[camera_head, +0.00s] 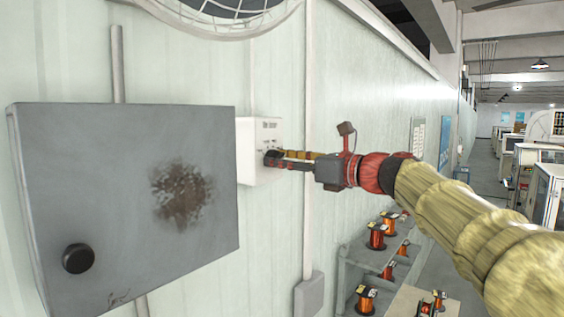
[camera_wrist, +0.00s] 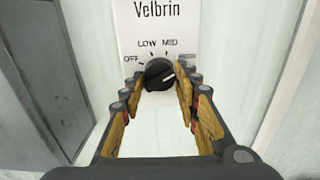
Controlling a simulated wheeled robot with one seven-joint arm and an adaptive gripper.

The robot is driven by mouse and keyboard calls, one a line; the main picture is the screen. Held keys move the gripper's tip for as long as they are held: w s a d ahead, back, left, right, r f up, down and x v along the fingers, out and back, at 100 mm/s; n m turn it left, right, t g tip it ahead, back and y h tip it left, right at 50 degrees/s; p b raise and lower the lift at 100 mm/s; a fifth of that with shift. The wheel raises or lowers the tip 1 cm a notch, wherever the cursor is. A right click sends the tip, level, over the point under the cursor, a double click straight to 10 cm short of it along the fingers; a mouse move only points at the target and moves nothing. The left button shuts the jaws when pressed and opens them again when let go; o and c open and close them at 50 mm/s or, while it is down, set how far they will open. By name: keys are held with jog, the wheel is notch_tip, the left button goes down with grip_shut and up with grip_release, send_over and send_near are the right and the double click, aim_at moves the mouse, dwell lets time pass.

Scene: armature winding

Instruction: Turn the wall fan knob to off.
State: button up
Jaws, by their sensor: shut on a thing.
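The white fan control box (camera_head: 258,135) is on the wall, right of the grey cabinet. The round black knob (camera_wrist: 160,74) sits below these words. A pale mark on it points right, toward the faint label. My gripper (camera_head: 274,157) reaches the box from the right. Its yellow-padded fingers (camera_wrist: 160,84) stand either side of the knob, shut on it. In the head view the fingertips largely hide the knob.
A grey metal cabinet (camera_head: 120,190) with a black round knob (camera_head: 78,258) juts out left of the box. The caged fan (camera_head: 220,18) is above. A pipe (camera_head: 307,150) runs down the wall to the right. Shelves with copper spools (camera_head: 377,236) stand below my arm.

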jog(key=shift+n+b, duration=0.35)
jog(key=shift+n, duration=0.05)
jog(key=n+b, duration=1.3)
jog(key=n, duration=1)
jog(key=shift+w+r+b, duration=0.1)
jog(key=shift+r+b, duration=0.05)
jog(key=shift+b, duration=0.2)
jog(key=o, duration=1.2)
jog(key=shift+c, duration=0.2)
jog(key=shift+d, duration=0.1)
jog(key=v, duration=1.2)
